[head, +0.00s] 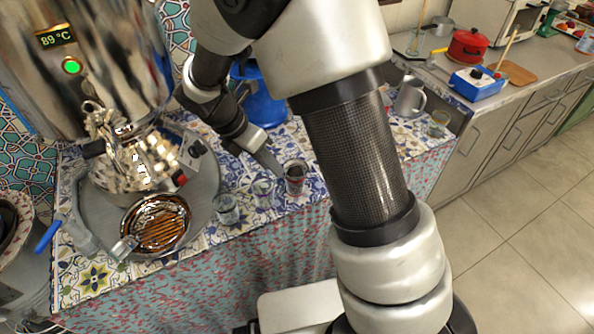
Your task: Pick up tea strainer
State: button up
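I cannot single out the tea strainer with certainty. A round metal vessel with a brown striped inside (155,225) and a short metal handle sits on the round tray (203,205) below the samovar (85,65). A blue handle (48,236) shows at the left, beside a small grey clear piece (82,235). My gripper (266,158) points down and right over the patterned cloth, close to a glass with dark red contents (295,178).
Two clear glasses (227,209) (263,191) stand left of the dark glass. A blue container (262,98) is behind my wrist. A metal mug (410,97) and another glass (438,123) stand at the right. My arm covers the table's middle.

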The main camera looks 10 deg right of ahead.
aim_at(282, 178)
jog(key=x, duration=0.4)
jog(key=b+x, duration=0.1)
jog(key=x, duration=0.1)
jog(key=shift+w+f, duration=0.25)
jog(key=shift+w, duration=0.1)
grip_shut()
